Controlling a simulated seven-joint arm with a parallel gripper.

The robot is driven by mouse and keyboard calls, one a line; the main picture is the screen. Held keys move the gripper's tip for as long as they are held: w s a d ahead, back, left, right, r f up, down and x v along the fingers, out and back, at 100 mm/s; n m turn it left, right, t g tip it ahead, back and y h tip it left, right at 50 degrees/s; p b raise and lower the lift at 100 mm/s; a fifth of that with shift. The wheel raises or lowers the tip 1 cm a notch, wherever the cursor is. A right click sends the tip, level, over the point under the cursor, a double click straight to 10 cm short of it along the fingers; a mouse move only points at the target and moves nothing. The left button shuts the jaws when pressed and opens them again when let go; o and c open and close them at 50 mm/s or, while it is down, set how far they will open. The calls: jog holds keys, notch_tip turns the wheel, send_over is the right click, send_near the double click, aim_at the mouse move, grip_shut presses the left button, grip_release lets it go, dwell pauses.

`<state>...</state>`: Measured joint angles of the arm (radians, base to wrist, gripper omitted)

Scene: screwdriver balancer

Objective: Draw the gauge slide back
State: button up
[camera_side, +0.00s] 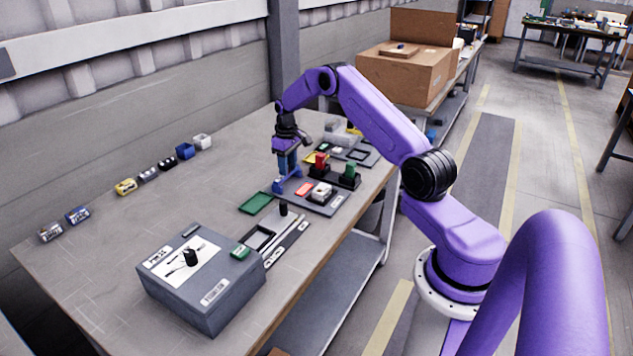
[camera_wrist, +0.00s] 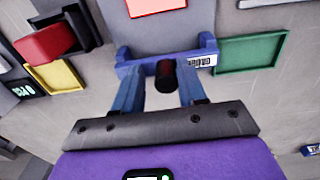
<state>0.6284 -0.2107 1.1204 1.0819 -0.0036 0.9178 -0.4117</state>
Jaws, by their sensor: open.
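My gripper (camera_wrist: 161,85) is open, with one blue finger on each side of a short dark red-black knob (camera_wrist: 165,74). The fingers look apart from the knob; how deep they reach around it is hard to tell. The knob stands at a blue bar with raised ends and a white label (camera_wrist: 200,61), which looks like the gauge slide. The bar sits at the edge of a grey plate with a red panel (camera_wrist: 150,7). In the side view my gripper (camera_side: 284,178) points down over the blue bar (camera_side: 279,187), and hides the knob.
A green tray (camera_side: 256,203) lies beside the bar. A slotted plate with an upright black knob (camera_side: 283,209) and a grey box (camera_side: 200,280) stand nearer the camera.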

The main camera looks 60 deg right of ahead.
jog(key=shift+s+a+f, duration=0.2)
jog(key=shift+a+f, duration=0.35)
jog(key=shift+a, duration=0.15)
jog(key=shift+w+r, duration=0.1)
jog(key=shift+r, duration=0.55)
jog(key=shift+d+r, duration=0.25)
jog(key=shift+r, duration=0.9)
jog(key=shift+d+r, duration=0.15)
jog(key=shift+r, duration=1.7)
